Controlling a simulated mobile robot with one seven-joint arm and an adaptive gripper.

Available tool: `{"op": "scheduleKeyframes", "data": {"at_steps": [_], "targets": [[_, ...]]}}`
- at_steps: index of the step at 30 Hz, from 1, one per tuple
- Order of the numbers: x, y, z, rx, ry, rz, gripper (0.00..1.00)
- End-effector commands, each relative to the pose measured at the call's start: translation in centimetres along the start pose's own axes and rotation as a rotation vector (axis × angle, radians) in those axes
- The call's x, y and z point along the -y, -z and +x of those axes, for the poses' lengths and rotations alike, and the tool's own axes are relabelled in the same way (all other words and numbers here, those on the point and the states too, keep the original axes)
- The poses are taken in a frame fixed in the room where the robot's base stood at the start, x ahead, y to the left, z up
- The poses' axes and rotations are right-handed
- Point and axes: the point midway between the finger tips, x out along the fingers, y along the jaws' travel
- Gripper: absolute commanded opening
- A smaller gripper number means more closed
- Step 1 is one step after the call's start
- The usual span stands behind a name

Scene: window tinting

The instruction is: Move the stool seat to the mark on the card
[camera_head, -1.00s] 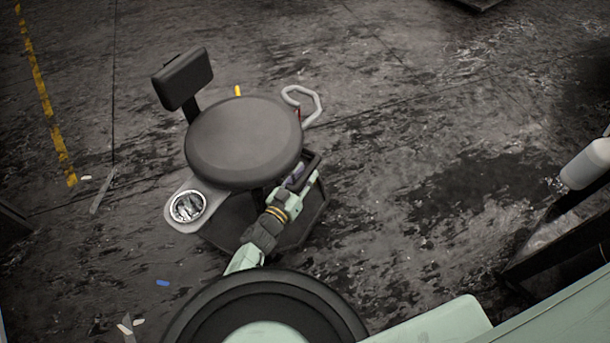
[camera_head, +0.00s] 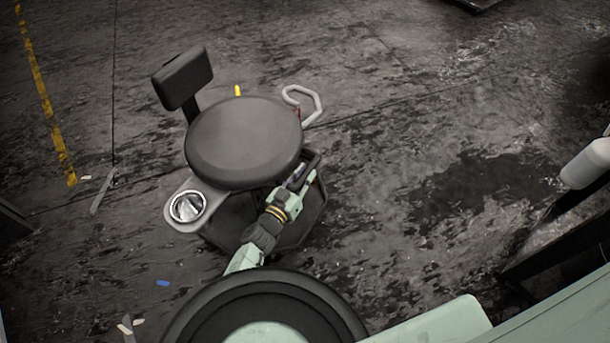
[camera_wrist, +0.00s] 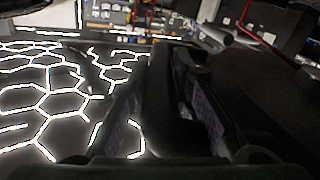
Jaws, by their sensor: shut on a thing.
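The stool seat (camera_head: 243,138), round and dark grey, sits over a dark base (camera_head: 240,220), with a small backrest (camera_head: 182,78) at upper left. My gripper (camera_head: 305,172) is at the seat's lower right edge, shut on a dark lever-like part (camera_head: 314,158) beside the seat. In the wrist view, my gripper's fingers (camera_wrist: 170,115) stand either side of a dark bar (camera_wrist: 172,90). The far end of this part is hidden by the seat and my gripper. I cannot make out a card or its mark in either view.
A grey side tray with a shiny round cup (camera_head: 187,206) sticks out at the stool's left. A pale looped handle (camera_head: 303,104) stands behind the seat. Small scraps lie on the floor (camera_head: 400,250), which is mostly clear. A white bottle (camera_head: 588,163) is at far right.

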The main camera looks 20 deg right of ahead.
Motion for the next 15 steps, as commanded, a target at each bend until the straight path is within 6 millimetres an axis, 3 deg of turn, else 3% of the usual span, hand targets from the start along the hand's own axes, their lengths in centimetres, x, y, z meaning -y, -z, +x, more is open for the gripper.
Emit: {"op": "scheduleKeyframes", "data": {"at_steps": [9, 15], "targets": [[1.1, -5.5, -0.1, 0.008, 0.004, 0.000, 0.00], [1.2, -5.7, -0.1, 0.010, 0.005, 0.001, 0.00]]}}
